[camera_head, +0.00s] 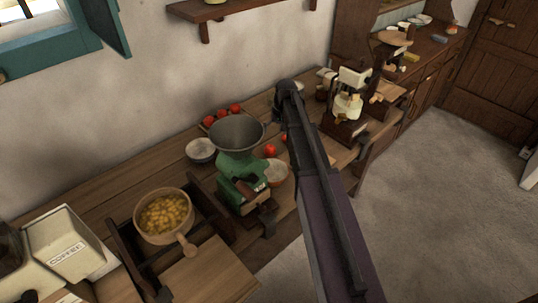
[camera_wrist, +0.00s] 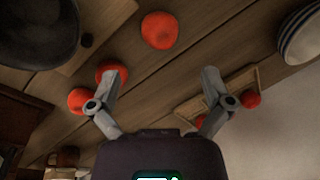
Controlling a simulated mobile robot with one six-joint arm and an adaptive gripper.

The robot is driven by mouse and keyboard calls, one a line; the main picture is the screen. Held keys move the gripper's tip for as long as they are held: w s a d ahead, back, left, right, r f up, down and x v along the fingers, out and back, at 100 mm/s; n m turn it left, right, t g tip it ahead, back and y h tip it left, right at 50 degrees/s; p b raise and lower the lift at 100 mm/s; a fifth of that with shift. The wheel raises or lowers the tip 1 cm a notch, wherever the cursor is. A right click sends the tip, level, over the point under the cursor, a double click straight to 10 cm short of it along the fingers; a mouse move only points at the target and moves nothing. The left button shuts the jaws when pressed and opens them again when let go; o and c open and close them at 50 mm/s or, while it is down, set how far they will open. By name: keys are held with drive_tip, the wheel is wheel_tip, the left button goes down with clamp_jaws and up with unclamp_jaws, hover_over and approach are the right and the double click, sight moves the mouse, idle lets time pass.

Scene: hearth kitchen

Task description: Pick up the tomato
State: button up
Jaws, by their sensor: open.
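Several red tomatoes lie on the wooden counter. In the head view, one tomato (camera_head: 270,150) sits just left of my arm, and a small group of tomatoes (camera_head: 222,113) rests by the wall. In the wrist view, a lone tomato (camera_wrist: 159,30) lies beyond my fingertips, in line with the gap. Two more tomatoes (camera_wrist: 80,101) are at and beside my left finger, and another tomato (camera_wrist: 250,98) shows by my right finger on a wooden tray (camera_wrist: 240,80). My gripper (camera_wrist: 162,76) is open and empty. My arm hides much of the counter in the head view.
A green scale with a grey pan (camera_head: 238,133) stands left of my arm, with bowls (camera_head: 201,149) beside it. A pot of yellow food (camera_head: 165,214) is farther left. A cream appliance (camera_head: 348,105) stands to the right. The wall bounds the counter's back.

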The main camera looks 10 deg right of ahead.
sight(270, 150)
drive_tip(key=shift+a+f+b, duration=0.25)
drive_tip(key=shift+f+b, duration=0.85)
drive_tip(key=shift+f, duration=0.2)
drive_tip(key=shift+a+f+b, duration=0.2)
drive_tip(key=shift+f+b, duration=0.9)
drive_tip(key=shift+f, duration=0.15)
drive_tip(key=shift+f, duration=0.1)
drive_tip(key=shift+w+a+f+b, duration=0.1)
drive_tip(key=shift+a+f+b, duration=0.1)
drive_tip(key=shift+f+b, duration=0.65)
drive_tip(key=shift+w+a+f+b, duration=0.1)
drive_tip(key=shift+a+f+b, duration=0.05)
drive_tip(key=shift+f+b, duration=0.7)
drive_tip(key=shift+w+a+f+b, duration=0.1)
drive_tip(key=shift+a+f+b, duration=0.1)
drive_tip(key=shift+f+b, duration=0.6)
drive_tip(key=shift+r, duration=0.1)
drive_tip(key=shift+d, duration=0.1)
drive_tip(key=c, duration=1.1)
